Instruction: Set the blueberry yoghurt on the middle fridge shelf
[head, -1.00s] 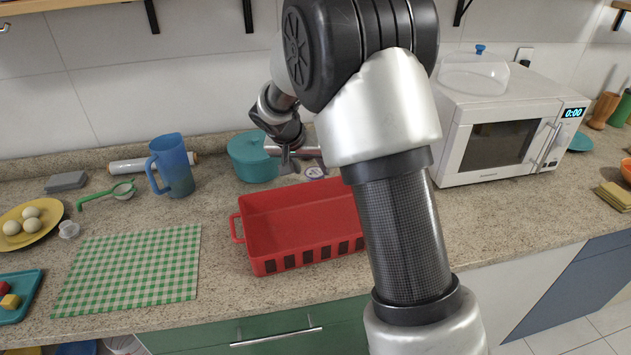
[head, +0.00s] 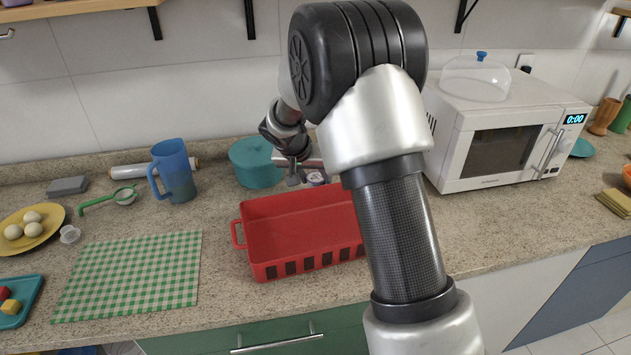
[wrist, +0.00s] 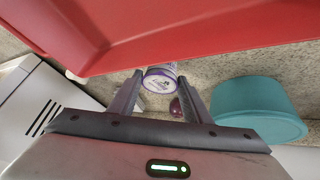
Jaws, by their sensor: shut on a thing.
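The blueberry yoghurt (wrist: 160,76) is a small white tub with purple on its rim and label. It is between the fingertips of my gripper (wrist: 161,82) in the wrist view, and the gripper is shut on it. In the head view the tub (head: 316,179) shows as a small patch behind the red bin, beside my gripper (head: 306,172); the arm and bin hide much of that area. I cannot tell whether the tub touches the counter. No fridge or fridge shelf is in view.
The red bin (head: 300,265) stands close in front of the gripper. A teal pot (head: 252,165) is just left of it, and a white microwave (head: 505,135) stands at right. A small dark purple thing (wrist: 176,107) lies near the fingers. A green checked cloth (head: 130,275) lies at left.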

